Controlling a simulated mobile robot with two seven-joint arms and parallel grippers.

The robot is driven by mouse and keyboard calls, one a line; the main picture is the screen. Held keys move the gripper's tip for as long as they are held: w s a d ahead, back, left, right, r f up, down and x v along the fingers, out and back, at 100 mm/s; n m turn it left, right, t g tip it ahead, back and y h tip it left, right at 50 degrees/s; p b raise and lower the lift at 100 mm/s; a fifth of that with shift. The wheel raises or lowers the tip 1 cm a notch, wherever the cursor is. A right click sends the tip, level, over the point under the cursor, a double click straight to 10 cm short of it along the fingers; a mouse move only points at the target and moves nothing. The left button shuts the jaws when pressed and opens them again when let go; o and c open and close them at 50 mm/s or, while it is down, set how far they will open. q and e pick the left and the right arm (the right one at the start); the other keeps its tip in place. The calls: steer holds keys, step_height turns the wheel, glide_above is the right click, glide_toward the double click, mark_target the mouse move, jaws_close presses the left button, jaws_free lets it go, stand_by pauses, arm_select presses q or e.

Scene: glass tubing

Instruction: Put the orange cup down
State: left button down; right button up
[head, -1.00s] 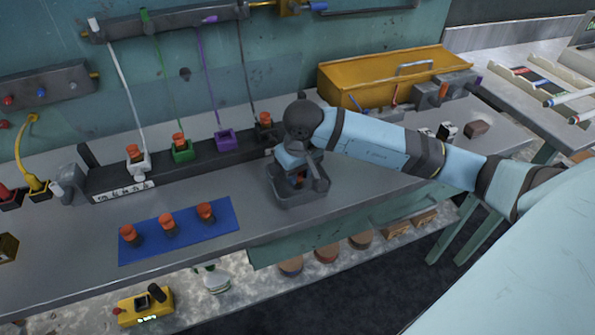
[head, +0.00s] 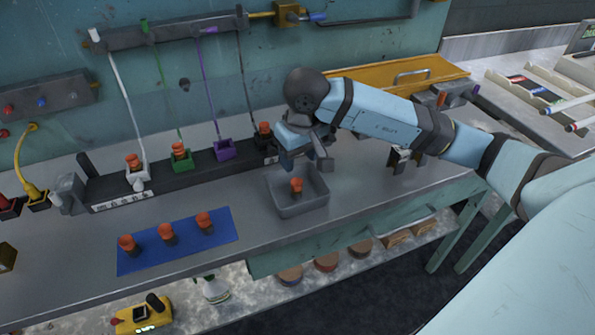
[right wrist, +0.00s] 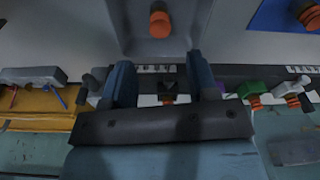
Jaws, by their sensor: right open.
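An orange cup (head: 296,186) with a dark lower part stands upright in the grey tray (head: 286,211) on the bench. In the right wrist view the orange cup (right wrist: 160,21) also shows in the tray, beyond the fingertips. My right gripper (head: 306,160) is open and empty, above and behind the cup and apart from it. In the right wrist view my right gripper (right wrist: 160,62) has its two blue fingers spread with nothing between them. My left gripper is not in view.
Three similar orange-topped pieces stand on a blue mat (head: 190,257). Others sit in the white (head: 138,178), green (head: 182,163) and dark holders at the back; the purple holder (head: 224,150) looks empty. A yellow bin (head: 395,73) stands behind my right arm. Bench between mat and tray is clear.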

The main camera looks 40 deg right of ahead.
steer(key=shift+s+r, duration=0.2)
steer(key=shift+r, duration=1.4)
